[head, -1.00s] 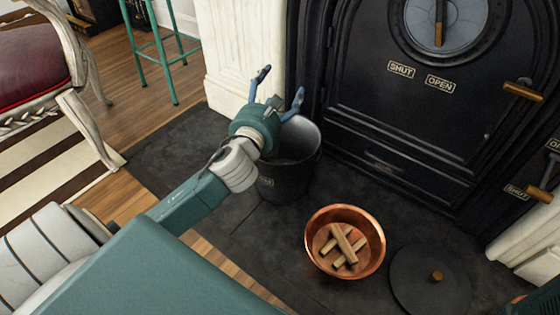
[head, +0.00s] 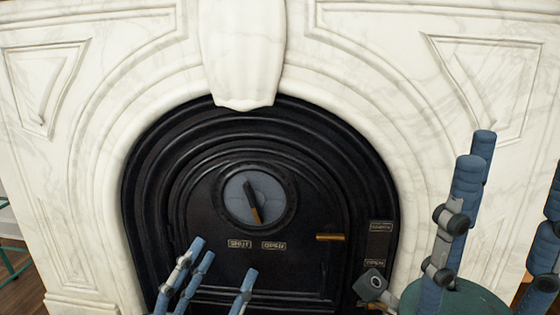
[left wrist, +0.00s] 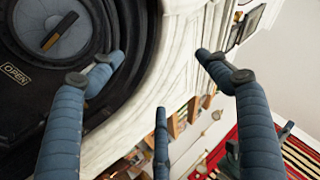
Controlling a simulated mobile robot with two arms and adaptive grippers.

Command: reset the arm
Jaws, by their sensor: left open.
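My left gripper (head: 215,262) rises from the bottom edge of the head view, in front of the lower left part of the black stove door. Its blue fingers are spread apart with nothing between them. The left wrist view also shows these fingers (left wrist: 160,60) apart and empty. My right gripper (head: 518,150) stands at the right edge of the head view, partly cut off. Its upright blue fingers are apart, with no object seen between them. The arm links behind both grippers are mostly out of view.
The black stove door (head: 205,215) has a round dial (head: 257,197) and an orange-tipped handle (head: 330,237). A white marble surround (head: 90,150) arches over it. The left wrist view shows a red striped rug (left wrist: 225,150) at lower right.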

